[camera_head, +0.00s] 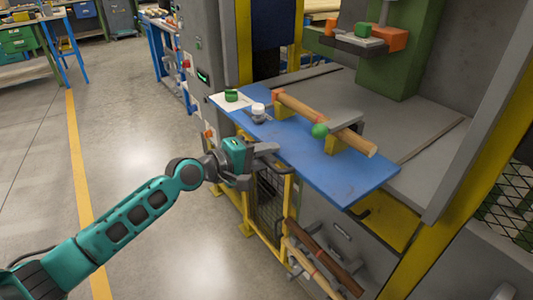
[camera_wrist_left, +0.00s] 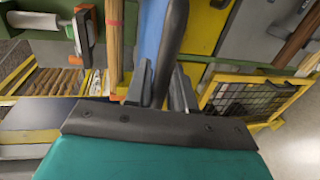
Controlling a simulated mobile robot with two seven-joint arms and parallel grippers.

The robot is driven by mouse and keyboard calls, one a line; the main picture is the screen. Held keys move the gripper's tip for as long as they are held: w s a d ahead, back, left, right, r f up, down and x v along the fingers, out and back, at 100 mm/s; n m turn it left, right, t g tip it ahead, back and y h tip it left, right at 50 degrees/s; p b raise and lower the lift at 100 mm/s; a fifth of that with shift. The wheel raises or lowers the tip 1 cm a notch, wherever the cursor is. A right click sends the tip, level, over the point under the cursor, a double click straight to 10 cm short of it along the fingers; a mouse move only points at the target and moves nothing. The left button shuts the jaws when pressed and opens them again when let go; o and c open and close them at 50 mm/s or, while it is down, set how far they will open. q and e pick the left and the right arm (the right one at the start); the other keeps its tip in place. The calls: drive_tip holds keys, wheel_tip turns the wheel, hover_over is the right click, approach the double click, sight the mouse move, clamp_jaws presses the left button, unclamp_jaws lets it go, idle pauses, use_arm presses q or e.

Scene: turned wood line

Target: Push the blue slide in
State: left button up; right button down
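The blue slide (camera_head: 345,187) is a flat blue board that sticks out of the grey machine at a slant. A round wooden bar (camera_head: 315,118) lies on it across supports, with a green knob (camera_head: 320,130) beside the bar. My left gripper (camera_head: 277,149) is at the slide's near long edge. I cannot tell whether it touches the edge. My right gripper is not in view.
A green round piece (camera_head: 231,96) and a small white-topped piece (camera_head: 258,109) sit at the slide's left end. The machine's grey bed (camera_head: 400,120) lies behind. A yellow frame and wooden bars (camera_head: 315,262) are below. The floor at left is open.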

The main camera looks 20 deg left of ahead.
use_arm(q)
drive_tip(key=shift+r, duration=0.15)
clamp_jaws()
drive_tip(key=shift+w+r, duration=0.1)
drive_tip(key=shift+w, duration=0.05)
